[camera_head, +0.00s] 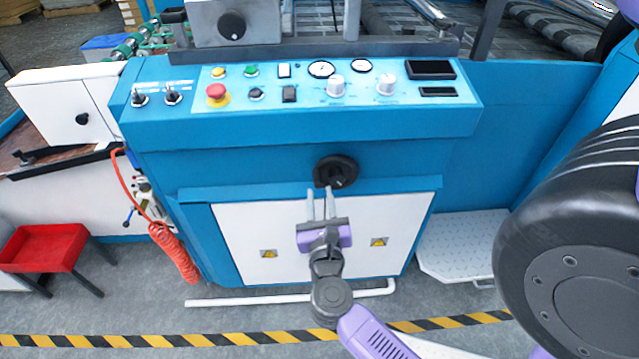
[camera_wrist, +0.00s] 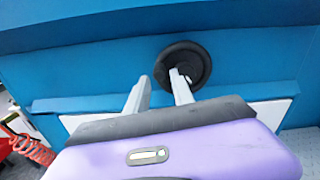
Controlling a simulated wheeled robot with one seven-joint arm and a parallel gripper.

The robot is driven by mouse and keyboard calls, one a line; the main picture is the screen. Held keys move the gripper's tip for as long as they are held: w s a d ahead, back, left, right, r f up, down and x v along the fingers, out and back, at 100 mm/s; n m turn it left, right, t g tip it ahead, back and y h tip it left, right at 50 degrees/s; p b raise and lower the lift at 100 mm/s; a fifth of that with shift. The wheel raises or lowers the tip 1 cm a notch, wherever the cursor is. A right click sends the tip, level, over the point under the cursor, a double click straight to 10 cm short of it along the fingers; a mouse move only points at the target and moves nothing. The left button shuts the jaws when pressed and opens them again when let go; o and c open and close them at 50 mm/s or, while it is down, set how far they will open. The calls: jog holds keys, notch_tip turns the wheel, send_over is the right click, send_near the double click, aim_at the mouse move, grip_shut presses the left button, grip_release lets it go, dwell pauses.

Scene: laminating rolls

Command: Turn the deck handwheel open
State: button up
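The deck handwheel (camera_head: 336,171) is a round black wheel on the blue front panel of the machine, below the control console. It also shows in the wrist view (camera_wrist: 196,62), with a light-coloured spot near its hub. My gripper (camera_head: 320,192) is in front of the panel, with its two pale fingers pointing up toward the wheel. The fingers are apart with a gap between them. In the wrist view my gripper (camera_wrist: 162,80) has its right fingertip overlapping the lower part of the wheel and its left fingertip left of the rim. Whether either finger touches the wheel I cannot tell.
The control console (camera_head: 310,85) with knobs, gauges and a red emergency button (camera_head: 217,93) lies above the wheel. White cabinet doors (camera_head: 260,240) are below. A coiled red hose (camera_head: 172,250) and a red tray (camera_head: 42,248) are at left. A metal step (camera_head: 465,245) is at right.

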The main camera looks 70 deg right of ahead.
aim_at(319, 187)
jog(key=shift+x, duration=2.35)
grip_shut()
